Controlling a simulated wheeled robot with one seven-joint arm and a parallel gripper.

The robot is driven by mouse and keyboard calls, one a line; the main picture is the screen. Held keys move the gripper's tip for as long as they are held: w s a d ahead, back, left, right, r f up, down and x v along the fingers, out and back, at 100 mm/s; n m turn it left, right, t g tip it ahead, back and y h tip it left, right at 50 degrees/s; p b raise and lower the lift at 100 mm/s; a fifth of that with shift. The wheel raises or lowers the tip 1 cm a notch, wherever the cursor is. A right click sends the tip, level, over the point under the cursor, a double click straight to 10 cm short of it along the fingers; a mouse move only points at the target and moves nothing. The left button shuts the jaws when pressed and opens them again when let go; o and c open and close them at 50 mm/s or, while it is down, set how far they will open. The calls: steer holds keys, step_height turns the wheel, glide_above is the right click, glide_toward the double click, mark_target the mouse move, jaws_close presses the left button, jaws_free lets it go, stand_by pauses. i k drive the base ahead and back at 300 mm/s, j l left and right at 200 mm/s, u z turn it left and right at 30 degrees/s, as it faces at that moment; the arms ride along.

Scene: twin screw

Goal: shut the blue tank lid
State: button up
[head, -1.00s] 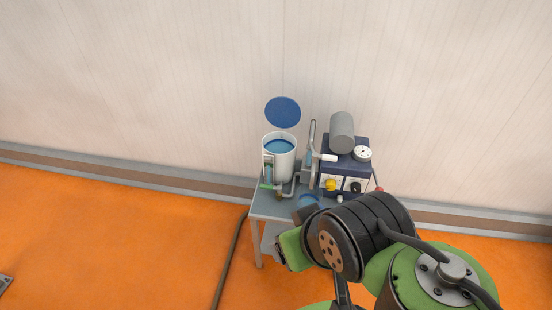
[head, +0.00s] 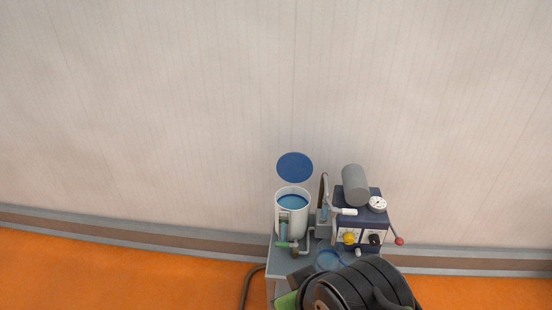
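The blue tank lid (head: 295,167) is a round disc standing open and upright behind the rim of the white tank (head: 293,218). Blue liquid shows inside the tank. The tank stands at the left of a small grey table (head: 283,262) against the wall. My dark arm link (head: 362,288) shows at the bottom of the head view, in front of the table. My gripper's fingers are not visible, hidden or below the frame edge.
Right of the tank is a dark blue box (head: 372,215) with a grey cylinder (head: 355,184), a round gauge (head: 377,204), a yellow knob (head: 349,238) and a red-tipped lever (head: 399,241). A white-handled lever (head: 348,211) stands between them. A hose (head: 247,287) runs down at left.

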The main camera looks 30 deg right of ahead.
mark_target(293, 167)
steer(key=i+j+z, duration=0.1)
steer(key=i+j, duration=0.2)
steer(key=i+j+z, duration=0.1)
steer(key=i+j, duration=0.15)
steer(key=j, duration=0.2)
steer(key=i+j+z, duration=0.1)
steer(key=i+j, duration=0.15)
steer(key=j, duration=0.15)
steer(key=i+j, duration=0.25)
steer(key=j, duration=0.15)
steer(key=i+j+z, duration=0.2)
steer(key=i, duration=0.45)
steer(key=i+j+z, duration=0.2)
steer(key=i, duration=0.45)
steer(key=i+l, duration=0.2)
steer(key=i+l+z, duration=0.05)
steer(key=i, duration=0.05)
